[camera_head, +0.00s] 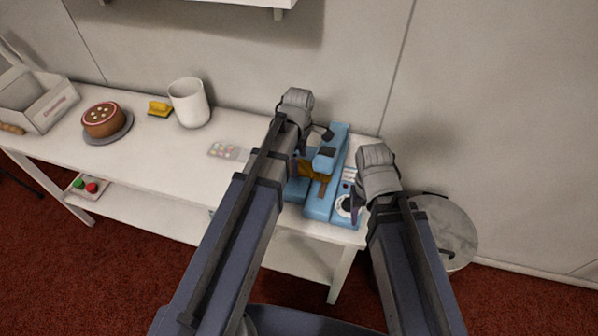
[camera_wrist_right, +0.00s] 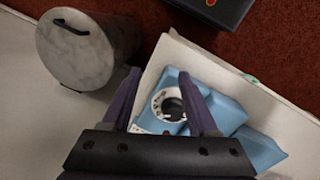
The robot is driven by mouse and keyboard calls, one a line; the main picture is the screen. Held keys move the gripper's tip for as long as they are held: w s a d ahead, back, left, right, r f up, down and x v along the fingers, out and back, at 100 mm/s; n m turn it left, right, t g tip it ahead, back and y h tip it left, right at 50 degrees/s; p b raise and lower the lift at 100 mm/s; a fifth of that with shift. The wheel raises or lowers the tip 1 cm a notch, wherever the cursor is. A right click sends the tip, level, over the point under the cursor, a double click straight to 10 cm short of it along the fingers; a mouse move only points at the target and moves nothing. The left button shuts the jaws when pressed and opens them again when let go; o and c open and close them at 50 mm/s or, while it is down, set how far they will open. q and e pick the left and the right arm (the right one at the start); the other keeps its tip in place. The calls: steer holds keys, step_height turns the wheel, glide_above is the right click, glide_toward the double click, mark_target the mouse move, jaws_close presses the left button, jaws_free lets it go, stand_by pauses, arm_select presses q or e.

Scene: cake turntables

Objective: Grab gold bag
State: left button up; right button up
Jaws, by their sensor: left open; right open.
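A gold-brown item (camera_head: 316,171), which may be the gold bag, shows at the blue machine (camera_head: 322,204) on the right end of the table. My left arm covers part of it, so its shape is unclear. My right gripper (camera_head: 357,198) is open at the machine's right side. In the right wrist view the right gripper's (camera_wrist_right: 165,92) fingers are spread, with the blue machine (camera_wrist_right: 226,112) and its dial beyond them. No gold item shows there.
A round grey bin (camera_head: 450,232) stands right of the table. Along the white table (camera_head: 165,150) are a white cup (camera_head: 189,103), a small yellow item (camera_head: 160,107), a cake (camera_head: 103,119) and a colored palette (camera_head: 223,150). The table's middle front is mostly clear.

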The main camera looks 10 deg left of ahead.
arm_select(q)
steer(key=shift+f, duration=0.25)
steer(key=shift+c, duration=0.4)
arm_select(e)
steer(key=shift+f, duration=0.25)
arm_select(q)
steer(key=c, duration=1.4)
steer(key=shift+o, duration=0.2)
steer(key=shift+r, duration=0.1)
arm_select(e)
steer(key=shift+r, duration=0.1)
